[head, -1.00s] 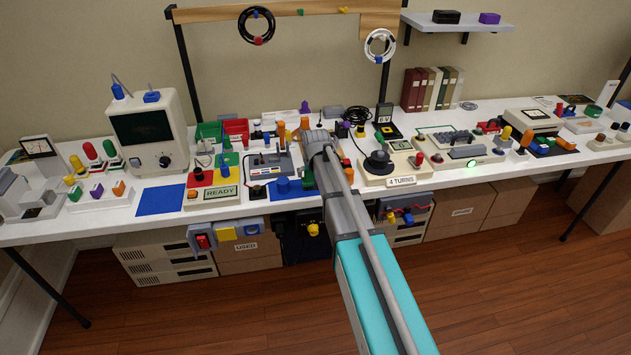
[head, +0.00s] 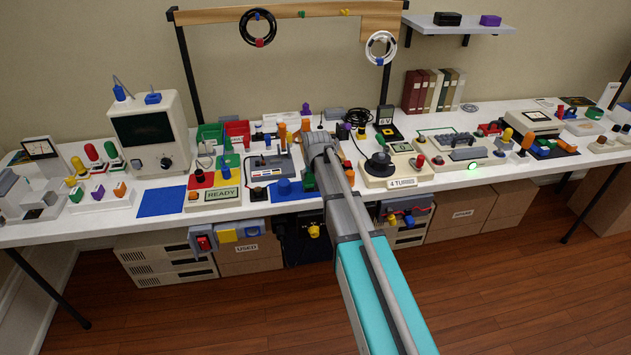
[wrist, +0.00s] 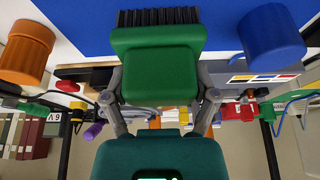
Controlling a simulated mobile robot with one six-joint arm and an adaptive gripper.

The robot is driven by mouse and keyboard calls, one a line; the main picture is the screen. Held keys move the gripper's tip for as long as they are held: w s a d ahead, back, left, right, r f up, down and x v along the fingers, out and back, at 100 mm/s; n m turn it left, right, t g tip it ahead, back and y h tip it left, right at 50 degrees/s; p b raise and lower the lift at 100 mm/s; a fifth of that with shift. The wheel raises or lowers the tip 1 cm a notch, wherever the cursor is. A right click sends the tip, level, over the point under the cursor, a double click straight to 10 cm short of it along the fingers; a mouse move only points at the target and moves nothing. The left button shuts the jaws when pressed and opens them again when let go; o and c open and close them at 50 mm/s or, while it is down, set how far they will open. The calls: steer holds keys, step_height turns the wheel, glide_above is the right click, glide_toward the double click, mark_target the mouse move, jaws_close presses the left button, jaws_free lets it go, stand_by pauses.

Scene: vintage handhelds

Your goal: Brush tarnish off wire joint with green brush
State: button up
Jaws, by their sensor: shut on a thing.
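The green brush (wrist: 160,76) is in my gripper (wrist: 162,97) in the wrist view. The fingers are shut on its two sides, and its black bristles (wrist: 158,17) point to the top of the picture. A blue surface (wrist: 85,20) shows beyond the bristles; I cannot tell whether they touch it. In the head view my arm covers the gripper, and a little green (head: 308,180) shows beside it. I cannot pick out the wire joint with certainty; colored clips and wires, including a red clip (wrist: 238,112), show in the wrist view.
A blue cylinder (wrist: 270,38) and an orange cylinder (wrist: 27,50) flank the brush. The white bench is crowded. The "4 TURNS" winder (head: 380,172) stands right of my arm, and a grey handheld (head: 268,170) stands left. A blue mat (head: 160,201) is clear.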

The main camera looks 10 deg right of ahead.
steer(key=shift+r+p, duration=2.35)
steer(key=shift+r, duration=0.15)
steer(key=shift+s, duration=0.1)
